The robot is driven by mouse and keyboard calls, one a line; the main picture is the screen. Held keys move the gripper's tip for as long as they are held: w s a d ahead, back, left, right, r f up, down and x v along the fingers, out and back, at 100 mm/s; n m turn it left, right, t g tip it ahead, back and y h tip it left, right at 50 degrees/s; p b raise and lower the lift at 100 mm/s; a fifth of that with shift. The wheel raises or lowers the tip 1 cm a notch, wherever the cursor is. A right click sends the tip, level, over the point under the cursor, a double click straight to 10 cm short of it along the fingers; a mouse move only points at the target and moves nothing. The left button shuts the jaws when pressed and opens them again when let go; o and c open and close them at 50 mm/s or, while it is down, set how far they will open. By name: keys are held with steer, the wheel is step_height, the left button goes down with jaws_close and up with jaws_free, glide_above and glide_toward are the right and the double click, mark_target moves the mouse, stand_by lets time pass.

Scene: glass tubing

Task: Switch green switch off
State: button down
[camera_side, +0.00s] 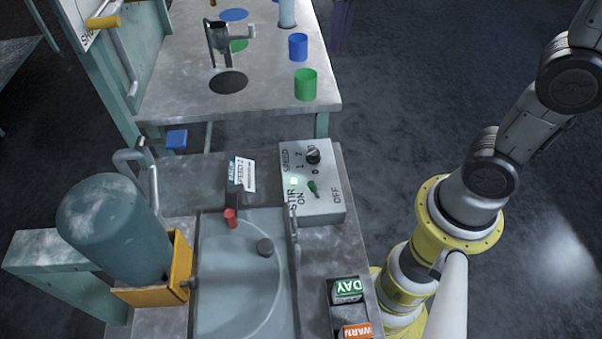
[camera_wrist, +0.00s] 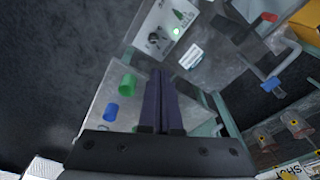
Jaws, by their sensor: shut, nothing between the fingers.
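The green switch (camera_side: 313,188) is a small lever on the white control box (camera_side: 325,210), between the printed words ON and OFF. The lever is tilted; I cannot tell for sure which side it is set to. A pale green light (camera_side: 293,181) glows beside it, near STIR. In the wrist view the green switch (camera_wrist: 178,14) is near the top edge, with the lit lamp (camera_wrist: 176,31) below it. My gripper (camera_wrist: 160,73) has its dark fingers together, with nothing between them, apart from the switch. The side view shows my arm at right but not the gripper.
A black speed knob (camera_side: 312,156) is on the same box. A small label card (camera_side: 242,174) stands left of it. A hotplate-like tray (camera_side: 240,290) and DAY/WARM buttons (camera_side: 348,300) are in front. Green (camera_side: 306,85) and blue (camera_side: 298,47) cups stand on the back table.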

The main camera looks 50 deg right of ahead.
mark_target(315, 189)
steer(key=w+a+f+g, duration=0.2)
steer(key=w+f, duration=0.1)
steer(key=f, duration=0.5)
steer(key=w+a+f+g+h, duration=0.1)
steer(key=w+f, duration=0.3)
steer(key=f, duration=0.5)
steer(key=w+a+f+g, duration=0.3)
steer(key=w+a+f, duration=0.1)
steer(key=f, duration=0.5)
steer(key=shift+w+n+g+h, duration=0.15)
steer(key=shift+n+g+h, duration=0.15)
steer(key=shift+g+h, duration=0.1)
steer(key=x, duration=1)
steer(key=shift+s+a+r, duration=0.15)
steer(key=shift+s, duration=0.4)
steer(key=shift+s+a+r, duration=0.15)
steer(key=shift+s, duration=0.4)
steer(key=shift+s+a+r, duration=0.15)
steer(key=shift+s, duration=0.65)
